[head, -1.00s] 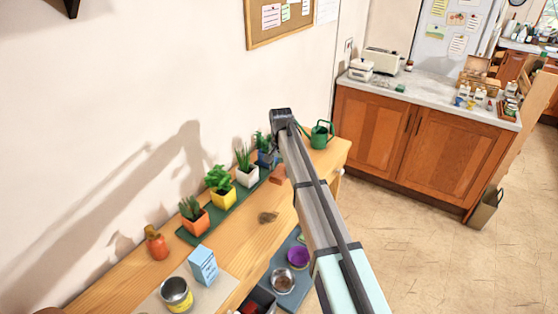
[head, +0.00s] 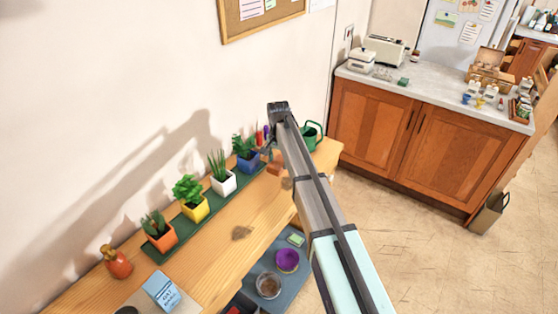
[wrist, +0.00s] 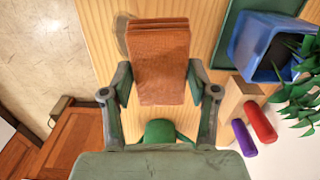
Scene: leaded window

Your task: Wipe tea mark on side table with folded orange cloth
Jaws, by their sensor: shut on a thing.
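The folded orange cloth (wrist: 160,60) is between the fingers of my gripper (wrist: 160,90), which is shut on it. In the head view, a bit of the cloth (head: 273,169) shows left of my arm, low over the wooden side table (head: 205,270). I cannot tell whether it touches the top. A brownish mark (head: 287,183) lies beside the cloth, partly hidden by my arm. In the wrist view, a dull patch (wrist: 121,32) shows at the cloth's upper left edge. A darker brown spot (head: 241,232) lies nearer on the table. I cannot tell which is the tea mark.
Several potted plants stand on a green tray (head: 189,222) along the wall, the blue pot (wrist: 265,45) close to my gripper. Purple and red cylinders (wrist: 252,130) and a green watering can (head: 312,133) are near the far end. A blue box (head: 161,291) stands at the near end.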

